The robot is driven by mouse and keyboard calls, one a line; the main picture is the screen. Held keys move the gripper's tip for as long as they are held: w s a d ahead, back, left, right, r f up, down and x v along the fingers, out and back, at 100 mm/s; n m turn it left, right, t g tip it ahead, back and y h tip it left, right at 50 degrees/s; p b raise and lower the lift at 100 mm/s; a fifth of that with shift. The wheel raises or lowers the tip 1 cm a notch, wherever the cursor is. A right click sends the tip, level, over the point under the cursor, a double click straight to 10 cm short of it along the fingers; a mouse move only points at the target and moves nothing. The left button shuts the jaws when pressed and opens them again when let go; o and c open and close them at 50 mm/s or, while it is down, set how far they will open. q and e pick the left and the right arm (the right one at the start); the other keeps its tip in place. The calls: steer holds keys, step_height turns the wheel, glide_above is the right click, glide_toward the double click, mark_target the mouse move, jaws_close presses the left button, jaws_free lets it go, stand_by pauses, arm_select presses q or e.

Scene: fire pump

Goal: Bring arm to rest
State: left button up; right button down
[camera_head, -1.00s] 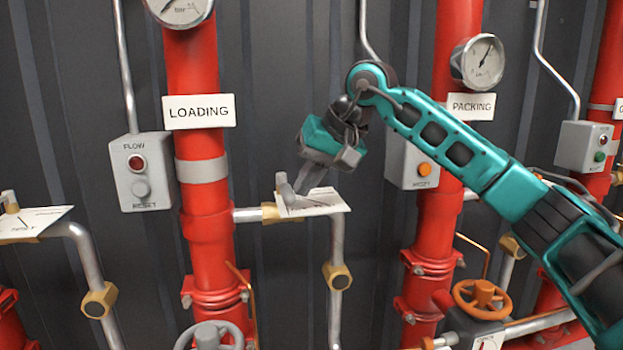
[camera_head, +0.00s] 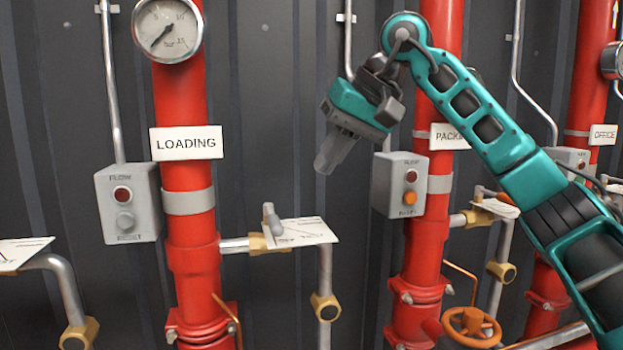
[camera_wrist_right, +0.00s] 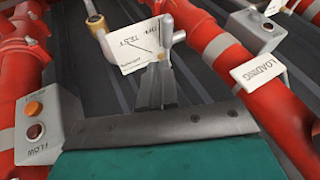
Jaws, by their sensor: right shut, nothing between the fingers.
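My right arm (camera_head: 485,120) is teal and black and comes in from the right in the head view. Its gripper (camera_head: 324,168) is shut and empty, pointing down and left in front of the dark wall. It is above and right of a white plate (camera_head: 305,234) with a grey lever (camera_head: 271,218), with a clear gap in the picture. In the right wrist view the shut fingers (camera_wrist_right: 160,70) point toward the same white plate (camera_wrist_right: 125,45), overlapping its edge in the picture. My left gripper is not in view.
A red LOADING pipe (camera_head: 187,240) with a gauge (camera_head: 167,28) stands at left. A grey box (camera_head: 128,203) and another grey box (camera_head: 400,185) flank the lever plate. A second red pipe (camera_head: 428,240) and an orange handwheel (camera_head: 473,326) are behind the arm.

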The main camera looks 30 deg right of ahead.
steer(key=shift+s+d+r, duration=0.2)
steer(key=shift+d+r, duration=0.05)
steer(key=shift+r, duration=0.1)
